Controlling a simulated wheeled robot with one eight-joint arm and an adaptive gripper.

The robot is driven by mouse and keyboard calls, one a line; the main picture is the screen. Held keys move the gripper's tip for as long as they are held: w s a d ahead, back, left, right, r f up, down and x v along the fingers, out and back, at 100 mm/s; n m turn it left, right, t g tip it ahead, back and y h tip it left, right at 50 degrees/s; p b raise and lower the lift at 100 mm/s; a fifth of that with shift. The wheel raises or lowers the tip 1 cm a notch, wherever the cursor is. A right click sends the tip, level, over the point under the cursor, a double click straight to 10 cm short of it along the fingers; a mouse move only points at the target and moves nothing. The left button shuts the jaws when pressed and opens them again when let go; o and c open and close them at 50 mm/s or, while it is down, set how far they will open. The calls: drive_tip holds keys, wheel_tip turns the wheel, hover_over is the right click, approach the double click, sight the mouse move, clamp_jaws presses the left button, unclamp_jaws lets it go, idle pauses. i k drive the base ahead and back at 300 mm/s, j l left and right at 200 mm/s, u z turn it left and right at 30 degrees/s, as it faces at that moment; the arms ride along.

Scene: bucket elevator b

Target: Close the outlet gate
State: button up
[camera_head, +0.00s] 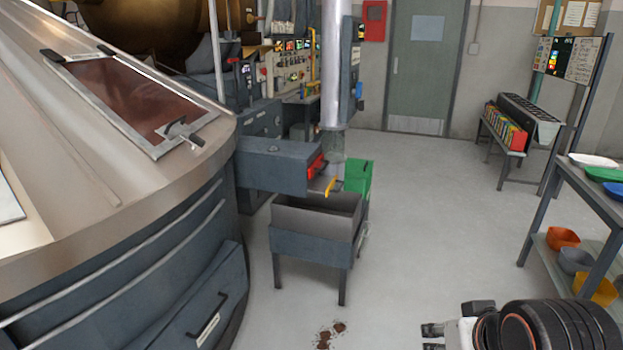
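The outlet gate area is at the end of a dark grey horizontal housing (272,167), in the middle of the head view. A red part (316,165) and a yellow handle (330,186) show there, beside a pale sloping plate (318,185). The gate's exact position is too small to tell. Below it stands an open-topped grey bin on legs (312,246). My gripper (433,340) is at the bottom right, far in front of the outlet and apart from it. Its two dark fingertips show a gap with nothing between them; the lower one is cut off by the frame edge.
A large metal vessel (60,200) with a hatch fills the left. A vertical pipe (335,70) and a green box (358,178) stand by the outlet. A shelf table (600,205) with bowls is at right. Brown spots (324,337) mark the floor; the middle floor is clear.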

sight(322, 184)
drive_tip(key=i+l+u, duration=0.2)
drive_tip(key=i+l, duration=0.15)
drive_tip(key=i+l+u, duration=0.25)
drive_tip(key=l, duration=0.35)
drive_tip(key=i+j, duration=0.2)
drive_tip(key=i, duration=0.3)
drive_tip(key=i+j+u, duration=0.1)
drive_tip(key=i, duration=0.4)
drive_tip(key=i+j, duration=0.25)
drive_tip(key=i, duration=0.3)
